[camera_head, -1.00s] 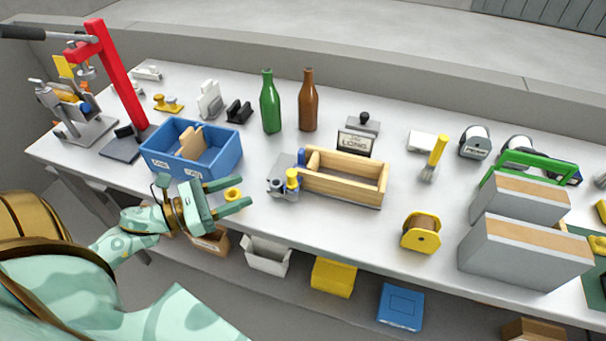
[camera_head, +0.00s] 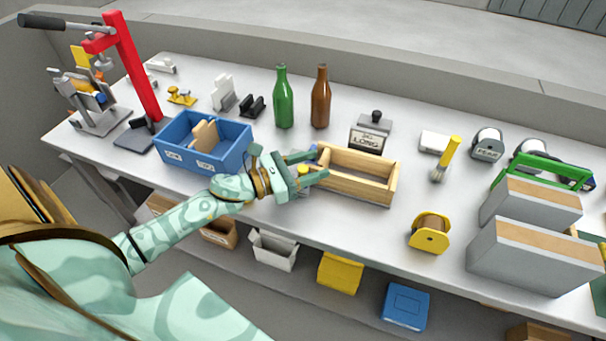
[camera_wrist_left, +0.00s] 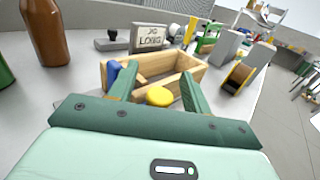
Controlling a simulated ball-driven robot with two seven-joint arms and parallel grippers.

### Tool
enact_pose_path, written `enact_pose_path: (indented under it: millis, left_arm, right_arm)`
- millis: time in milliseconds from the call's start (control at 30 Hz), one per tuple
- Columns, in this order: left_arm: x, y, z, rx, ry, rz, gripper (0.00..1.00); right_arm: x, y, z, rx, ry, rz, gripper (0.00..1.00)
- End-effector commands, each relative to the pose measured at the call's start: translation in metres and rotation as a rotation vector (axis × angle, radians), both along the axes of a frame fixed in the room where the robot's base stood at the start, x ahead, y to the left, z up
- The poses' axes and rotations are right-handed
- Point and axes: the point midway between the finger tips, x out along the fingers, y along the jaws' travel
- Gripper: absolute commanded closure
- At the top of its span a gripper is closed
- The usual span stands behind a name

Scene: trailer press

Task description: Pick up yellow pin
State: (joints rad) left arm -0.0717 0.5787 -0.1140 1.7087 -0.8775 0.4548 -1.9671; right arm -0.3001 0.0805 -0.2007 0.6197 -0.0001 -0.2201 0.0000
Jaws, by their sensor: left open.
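The yellow pin (camera_head: 303,170) stands at the left end of the wooden tray (camera_head: 362,189), near the table's front. In the left wrist view its round yellow top (camera_wrist_left: 159,96) shows between the fingers, in front of the wooden tray (camera_wrist_left: 190,64). My left gripper (camera_head: 320,164) is open, with its two green fingers on either side of the pin. I cannot tell whether they touch it. A blue pin (camera_wrist_left: 114,70) shows beside the left finger in the wrist view. The grey holder under the pins is mostly hidden by the gripper. My right gripper is not in view.
A blue bin (camera_head: 230,153) stands left of my gripper. Green (camera_head: 284,100) and brown (camera_head: 321,100) bottles stand behind it. A yellow spool (camera_head: 429,234) and grey boxes (camera_head: 525,258) are to the right. The table between tray and spool is clear.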

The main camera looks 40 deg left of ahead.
Motion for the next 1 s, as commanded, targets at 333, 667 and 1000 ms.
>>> enact_pose_path:
  millis: [333, 667, 1000]
  left_arm:
    - [0.000, 0.000, 0.000, 0.000, 0.000, 0.001, 0.99]
    - [0.000, 0.000, 0.002, 0.000, -0.001, 0.000, 1.00]
    - [-0.009, -0.004, 0.046, 0.003, -0.003, -0.002, 1.00]
  right_arm:
    - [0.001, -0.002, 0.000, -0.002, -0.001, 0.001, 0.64]
    - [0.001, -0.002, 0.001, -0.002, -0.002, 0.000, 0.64]
    - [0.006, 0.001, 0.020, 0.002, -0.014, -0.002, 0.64]
